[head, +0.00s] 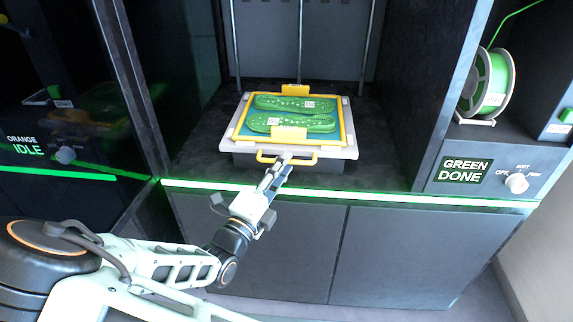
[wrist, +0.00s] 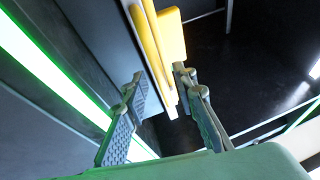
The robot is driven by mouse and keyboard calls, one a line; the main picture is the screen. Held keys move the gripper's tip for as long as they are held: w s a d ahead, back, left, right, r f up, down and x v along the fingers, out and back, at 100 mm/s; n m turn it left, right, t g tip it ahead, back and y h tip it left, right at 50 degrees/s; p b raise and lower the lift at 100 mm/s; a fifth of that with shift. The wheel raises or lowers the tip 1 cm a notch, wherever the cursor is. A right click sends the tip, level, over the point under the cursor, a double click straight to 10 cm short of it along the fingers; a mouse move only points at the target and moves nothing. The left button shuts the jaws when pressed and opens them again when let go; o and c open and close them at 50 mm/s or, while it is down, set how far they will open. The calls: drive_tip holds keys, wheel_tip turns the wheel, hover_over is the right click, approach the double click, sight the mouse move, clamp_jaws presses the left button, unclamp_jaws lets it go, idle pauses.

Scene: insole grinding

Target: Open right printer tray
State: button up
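The right printer's tray (head: 346,152) is a pale platform with a yellow-framed blue plate, inside the open printer bay. Two green insoles (head: 290,112) lie on it. A yellow handle (head: 265,158) runs along the tray's front edge.
A green light strip (head: 340,196) runs along the bay's front edge above dark cabinet doors (head: 400,250). A panel reading GREEN DONE (head: 465,170) with a knob (head: 516,183) is at right, below a green spool (head: 489,82).

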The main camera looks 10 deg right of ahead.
drive_tip(key=shift+x, duration=1.1)
clamp_jaws()
